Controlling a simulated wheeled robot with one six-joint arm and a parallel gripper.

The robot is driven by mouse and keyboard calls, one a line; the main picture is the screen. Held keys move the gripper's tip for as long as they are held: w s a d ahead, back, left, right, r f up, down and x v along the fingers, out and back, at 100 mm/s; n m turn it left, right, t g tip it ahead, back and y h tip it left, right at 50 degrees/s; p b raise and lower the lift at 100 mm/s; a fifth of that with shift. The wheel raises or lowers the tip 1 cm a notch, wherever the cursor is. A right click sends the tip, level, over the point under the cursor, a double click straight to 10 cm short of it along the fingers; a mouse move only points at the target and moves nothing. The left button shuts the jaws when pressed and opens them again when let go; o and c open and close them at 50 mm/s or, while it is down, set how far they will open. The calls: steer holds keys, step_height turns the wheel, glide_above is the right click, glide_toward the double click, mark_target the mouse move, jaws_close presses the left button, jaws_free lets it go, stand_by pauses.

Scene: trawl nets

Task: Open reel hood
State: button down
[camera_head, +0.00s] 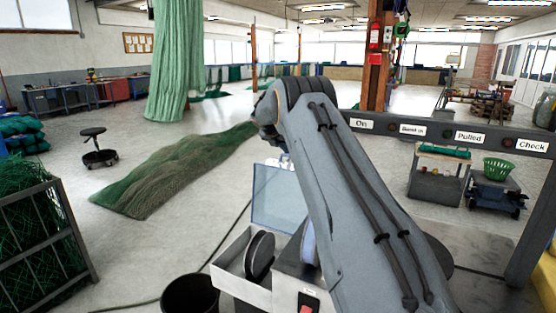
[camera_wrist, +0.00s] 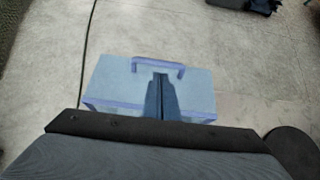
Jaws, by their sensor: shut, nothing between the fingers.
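The reel hood (camera_head: 274,200) is a clear, bluish panel. In the head view it stands up behind a light grey housing (camera_head: 232,278), and the dark reel (camera_head: 259,255) in the housing is exposed. In the wrist view the hood (camera_wrist: 112,82) lies across the middle, with blue edges and a blue bar handle (camera_wrist: 147,61). My gripper (camera_wrist: 160,77) is shut and empty, its fingertips over the hood just below the handle. Whether they touch it I cannot tell. In the head view my arm hides the gripper and part of the housing.
A black bucket (camera_head: 190,295) stands left of the housing, and a red switch (camera_head: 307,307) is at its front. A cable runs over the floor. A net (camera_head: 170,170) lies farther left. A dark frame with labels (camera_head: 440,134) stands to the right.

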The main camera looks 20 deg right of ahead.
steer(key=shift+w+d+f+b, duration=0.2)
steer(key=shift+w+d+b, duration=0.35)
steer(key=shift+d, duration=0.1)
steer(key=shift+w+d+f+b, duration=0.25)
steer(key=shift+w+d+b, duration=0.25)
steer(key=shift+d, duration=0.15)
steer(key=shift+w+d+f+b, duration=0.2)
steer(key=shift+w+d+b, duration=0.35)
steer(key=shift+d, duration=0.1)
steer(key=b+v, duration=0.1)
steer(key=v, duration=0.7)
steer(key=shift+d, duration=0.15)
steer(key=p+x, duration=0.1)
steer(key=x, duration=0.6)
steer(key=shift+w+d+f, duration=0.15)
steer(key=shift+w+f, duration=0.05)
steer(key=shift+f, duration=0.15)
steer(key=shift+s+r, duration=0.1)
steer(key=shift+s, duration=0.05)
